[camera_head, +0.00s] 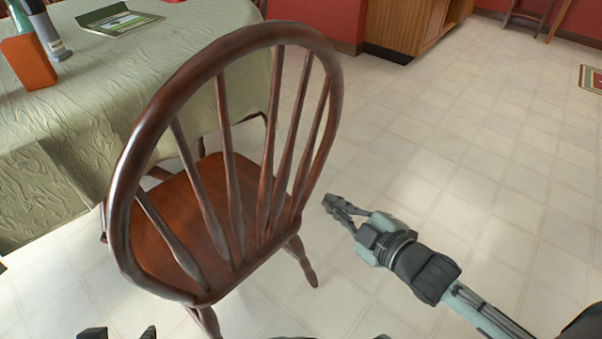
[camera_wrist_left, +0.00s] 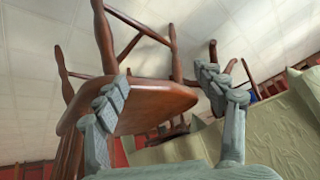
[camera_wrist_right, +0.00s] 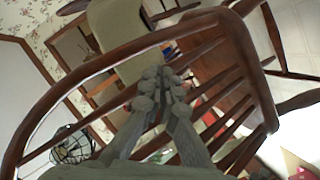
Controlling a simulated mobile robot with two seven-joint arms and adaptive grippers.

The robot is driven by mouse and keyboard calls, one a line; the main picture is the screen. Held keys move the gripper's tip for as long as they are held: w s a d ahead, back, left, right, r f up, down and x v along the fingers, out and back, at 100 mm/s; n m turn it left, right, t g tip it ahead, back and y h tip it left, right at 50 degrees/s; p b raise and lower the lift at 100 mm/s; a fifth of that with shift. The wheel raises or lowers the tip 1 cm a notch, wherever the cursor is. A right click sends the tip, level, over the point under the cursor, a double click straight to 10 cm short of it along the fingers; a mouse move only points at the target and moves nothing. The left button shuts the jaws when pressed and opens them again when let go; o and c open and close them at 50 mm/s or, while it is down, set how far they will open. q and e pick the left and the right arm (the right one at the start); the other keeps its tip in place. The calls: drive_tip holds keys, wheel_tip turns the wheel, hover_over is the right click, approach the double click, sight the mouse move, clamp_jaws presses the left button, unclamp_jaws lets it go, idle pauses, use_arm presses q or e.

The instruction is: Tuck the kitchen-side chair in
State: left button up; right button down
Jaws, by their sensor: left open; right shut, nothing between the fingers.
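A dark wooden spindle-back chair (camera_head: 190,208) stands at the green-clothed table (camera_head: 60,150), its back toward me and the front of its seat close to the cloth. My left gripper (camera_head: 120,333) shows only its fingertips at the bottom edge, on the near side of the chair back. It is open in the left wrist view (camera_wrist_left: 163,90), where the chair seat (camera_wrist_left: 150,110) appears behind and between its fingers; contact cannot be told. My right gripper (camera_head: 338,206) is shut and empty, right of the chair back and apart from it. The right wrist view shows the chair back (camera_wrist_right: 120,62) behind its fingers.
The tiled floor (camera_head: 480,150) right of the chair is largely clear. A wooden cabinet (camera_head: 410,30) stands at the back. A small rug (camera_head: 591,79) lies at the far right.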

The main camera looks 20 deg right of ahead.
drive_tip(key=s+d+r+n+g+y+p, duration=0.3)
drive_tip(key=s+r+n+g+y, duration=0.35)
drive_tip(key=n+y, duration=0.95)
use_arm(q)
drive_tip(key=s+a+f+g+y, duration=0.1)
drive_tip(key=s+a+f+g, duration=0.2)
drive_tip(key=f, duration=0.4)
drive_tip(key=shift+s+a+n+g, duration=0.3)
drive_tip(key=shift+s+a, duration=0.35)
drive_tip(key=shift+s, duration=0.4)
use_arm(e)
drive_tip(key=w+a+r+n+t+h, duration=0.1)
drive_tip(key=w+a+r+n+h, duration=0.1)
drive_tip(key=w+a, duration=0.5)
drive_tip(key=shift+a+r+n+t+h, duration=0.15)
drive_tip(key=shift+a+n+t+h, duration=0.25)
drive_tip(key=shift+a, duration=0.85)
use_arm(q)
drive_tip(key=shift+f, duration=0.1)
